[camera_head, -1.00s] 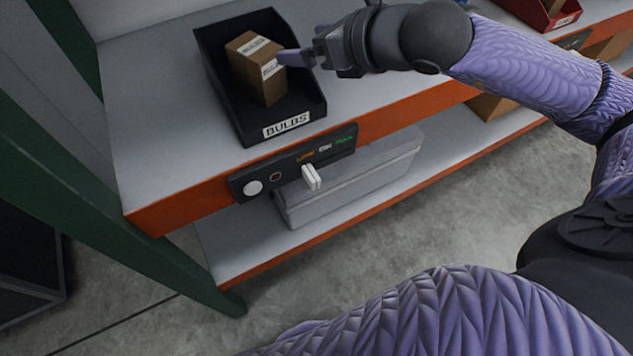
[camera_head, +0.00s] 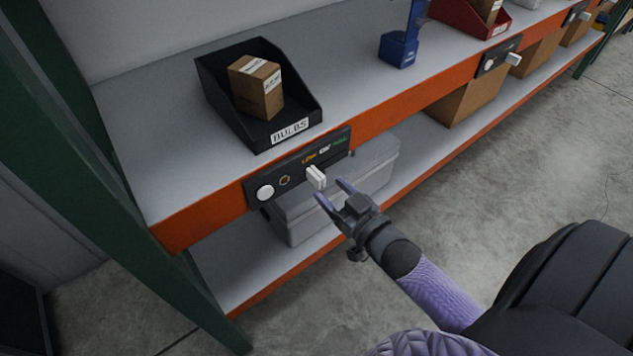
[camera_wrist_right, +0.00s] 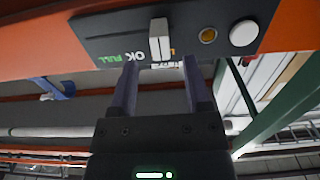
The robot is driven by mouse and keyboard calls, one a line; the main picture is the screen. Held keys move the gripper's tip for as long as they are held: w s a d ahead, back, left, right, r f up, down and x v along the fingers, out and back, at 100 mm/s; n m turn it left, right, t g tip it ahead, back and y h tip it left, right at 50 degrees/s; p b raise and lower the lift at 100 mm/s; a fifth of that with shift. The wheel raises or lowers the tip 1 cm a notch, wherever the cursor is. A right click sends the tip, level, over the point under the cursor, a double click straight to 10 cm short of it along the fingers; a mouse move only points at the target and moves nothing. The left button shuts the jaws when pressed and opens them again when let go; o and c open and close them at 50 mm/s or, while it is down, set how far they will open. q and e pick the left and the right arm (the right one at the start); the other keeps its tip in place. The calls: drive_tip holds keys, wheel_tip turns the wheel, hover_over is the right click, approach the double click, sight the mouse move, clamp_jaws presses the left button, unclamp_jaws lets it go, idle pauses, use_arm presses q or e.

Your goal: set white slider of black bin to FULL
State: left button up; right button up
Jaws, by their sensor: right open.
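The black bin (camera_head: 228,111) labelled BULBS stands on the shelf with a cardboard box (camera_head: 257,90) in it. Below it, a dark panel (camera_head: 293,177) on the orange shelf edge carries the white slider (camera_head: 316,177) and LOW, OK and FULL marks. In the right wrist view the slider (camera_wrist_right: 160,40) stands by the orange LOW mark, partly covering it, with OK and FULL to its left. My right gripper (camera_head: 332,192) is open and empty, just in front of and below the slider. Its fingers (camera_wrist_right: 160,68) point at the panel, one on either side of the slider's line. My left gripper is out of view.
The panel also has a round white button (camera_head: 265,193) and a small amber light (camera_head: 285,180). A grey lidded tote (camera_head: 300,226) sits on the lower shelf. A blue object (camera_head: 399,49) and a red bin (camera_head: 470,18) stand farther right. A green post (camera_head: 75,150) rises at left.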

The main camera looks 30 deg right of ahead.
sight(322, 182)
drive_tip(key=w, duration=0.2)
drive_tip(key=w+b, duration=0.1)
drive_tip(key=w, duration=0.1)
drive_tip(key=shift+w+a, duration=0.2)
drive_tip(key=shift+w, duration=0.05)
clamp_jaws()
idle(0.8)
drive_tip(key=shift+d, duration=0.1)
